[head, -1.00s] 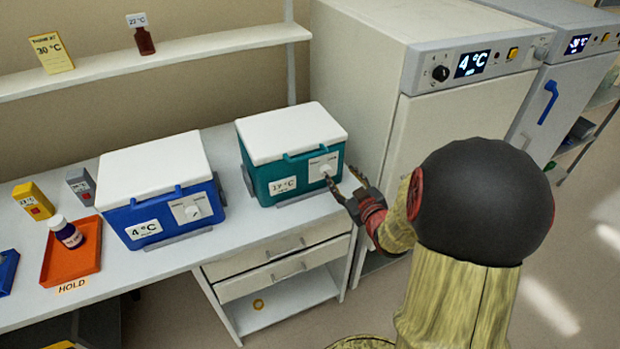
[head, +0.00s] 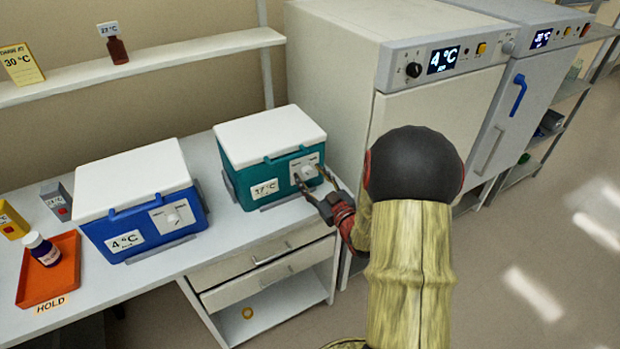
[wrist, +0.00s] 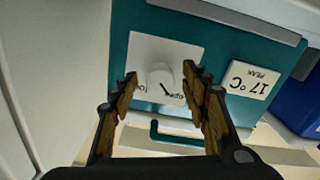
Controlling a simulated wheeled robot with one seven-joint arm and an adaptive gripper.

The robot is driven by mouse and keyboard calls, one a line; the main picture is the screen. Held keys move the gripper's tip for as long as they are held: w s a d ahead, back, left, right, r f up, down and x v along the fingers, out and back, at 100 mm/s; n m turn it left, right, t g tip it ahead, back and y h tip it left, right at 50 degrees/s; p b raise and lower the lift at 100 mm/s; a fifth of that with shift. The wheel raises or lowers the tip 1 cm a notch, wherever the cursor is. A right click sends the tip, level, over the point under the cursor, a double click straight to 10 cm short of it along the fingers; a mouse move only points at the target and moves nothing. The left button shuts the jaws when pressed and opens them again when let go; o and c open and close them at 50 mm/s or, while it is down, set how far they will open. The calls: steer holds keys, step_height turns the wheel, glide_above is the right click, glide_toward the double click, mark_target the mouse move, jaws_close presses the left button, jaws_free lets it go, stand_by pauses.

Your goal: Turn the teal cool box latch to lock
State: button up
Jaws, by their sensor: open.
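The teal cool box (head: 250,184) stands on the bench with its white lid closed and a 17 °C label on its front. Its latch is a round white knob (wrist: 161,77) on a white plate (wrist: 140,48), with a dark pointer line on the plate's marked face. It also shows in the head view (head: 308,172). My gripper (head: 309,186) is at the front of the box. In the wrist view my gripper (wrist: 160,82) is open, with one finger on each side of the knob. I cannot tell whether the fingers touch it.
A blue cool box (head: 140,232) stands to the left on the bench. An orange tray (head: 62,285) holds a small bottle (head: 42,249). Drawers (head: 265,272) are below the bench top.

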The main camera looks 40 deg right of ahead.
steer(key=shift+w, duration=0.3)
steer(key=shift+c, duration=0.6)
steer(key=c, duration=1)
